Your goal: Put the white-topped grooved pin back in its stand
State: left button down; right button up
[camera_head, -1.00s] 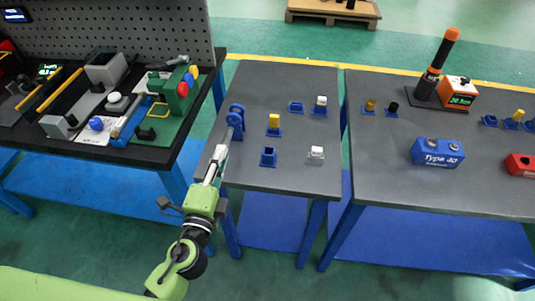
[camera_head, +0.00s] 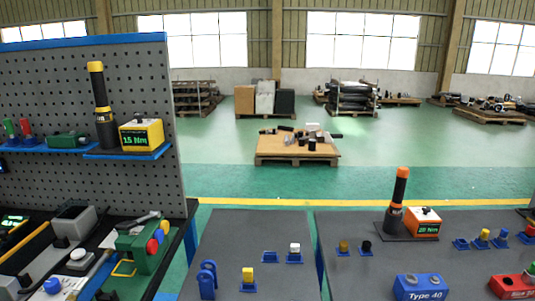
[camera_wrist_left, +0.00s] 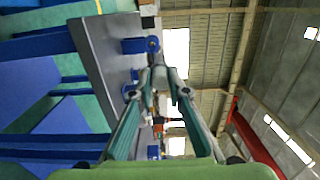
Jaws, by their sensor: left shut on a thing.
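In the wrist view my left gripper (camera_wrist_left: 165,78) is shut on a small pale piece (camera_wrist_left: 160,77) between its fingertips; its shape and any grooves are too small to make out. My left arm is out of the head view. In the head view a white-topped pin (camera_head: 295,247) stands in a blue stand (camera_head: 294,259) on the middle table (camera_head: 235,228). An empty-looking blue stand (camera_head: 270,257) is to its left. A yellow-topped pin (camera_head: 248,274) stands nearer, in another blue stand (camera_head: 248,288). My right gripper is in neither view.
A blue ring-shaped fixture (camera_head: 207,280) is at the table's left edge. A pegboard bench (camera_head: 85,120) with tools stands on the left. The right table holds a Type 40 box (camera_head: 420,287), an orange torque display (camera_head: 422,223) and further pins. The middle table's back area is clear.

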pick_arm(q)
jog(key=s+r, duration=0.2)
jog(key=s, duration=0.1)
jog(key=s+r, duration=0.1)
jog(key=shift+s+a+r, duration=0.2)
jog(key=shift+s+a, duration=0.15)
jog(key=shift+s, duration=0.05)
